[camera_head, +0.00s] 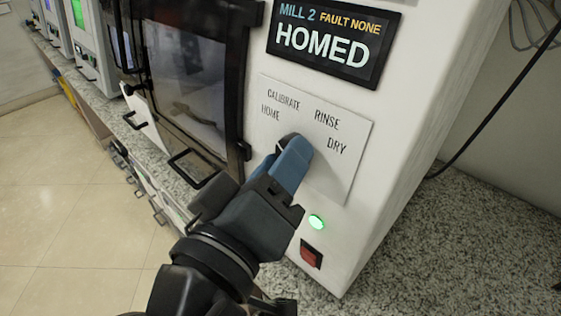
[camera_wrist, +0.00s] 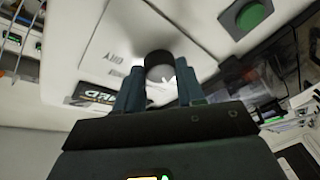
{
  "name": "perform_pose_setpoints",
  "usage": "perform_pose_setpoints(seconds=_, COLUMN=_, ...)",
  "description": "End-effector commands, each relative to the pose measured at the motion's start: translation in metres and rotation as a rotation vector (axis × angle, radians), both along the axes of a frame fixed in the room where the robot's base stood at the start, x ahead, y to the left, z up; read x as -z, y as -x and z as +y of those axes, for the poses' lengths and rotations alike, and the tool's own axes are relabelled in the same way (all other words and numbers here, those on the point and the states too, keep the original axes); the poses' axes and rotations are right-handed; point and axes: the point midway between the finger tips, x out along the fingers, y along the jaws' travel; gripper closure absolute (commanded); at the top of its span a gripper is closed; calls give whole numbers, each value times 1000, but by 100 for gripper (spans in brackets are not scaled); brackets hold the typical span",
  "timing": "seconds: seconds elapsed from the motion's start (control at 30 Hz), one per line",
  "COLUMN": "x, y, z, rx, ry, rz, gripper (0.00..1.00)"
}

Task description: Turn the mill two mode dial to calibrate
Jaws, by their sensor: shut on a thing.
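The mill two mode dial (camera_wrist: 159,64) is a dark round knob on a pale label plate (camera_head: 345,165). The plate reads HOME, CALIBRATE, RINSE and DRY around the dial. My gripper (camera_head: 297,150) reaches up to the dial from the lower left and covers most of it in the head view. In the wrist view my gripper (camera_wrist: 158,88) has its two blue-grey fingers on either side of the dial, shut on it. A white pointer mark shows on the dial in the wrist view, but I cannot tell which setting it points at. The display (camera_head: 335,42) reads MILL 2, FAULT NONE, HOMED.
A green lit button (camera_head: 316,222) and a red rocker switch (camera_head: 311,253) sit below the plate. A dark-framed glass door (camera_head: 195,75) with handles is left of the panel. The speckled counter (camera_head: 470,235) is clear at right, with a black cable behind.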

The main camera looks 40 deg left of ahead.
Motion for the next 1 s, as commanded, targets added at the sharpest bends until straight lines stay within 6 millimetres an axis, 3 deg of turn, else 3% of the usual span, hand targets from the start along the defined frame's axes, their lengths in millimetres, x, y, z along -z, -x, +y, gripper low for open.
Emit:
perform_pose_setpoints(seconds=0.17, x=0, y=0, z=0, rx=-1, ry=0, rz=1, gripper=92)
perform_pose_setpoints(seconds=0.57, x=6, y=0, z=1, rx=10, ry=-71, rz=-5, gripper=92)
perform_pose_setpoints(seconds=1.0, x=12, y=0, z=2, rx=55, ry=-365, rz=-29, gripper=92)
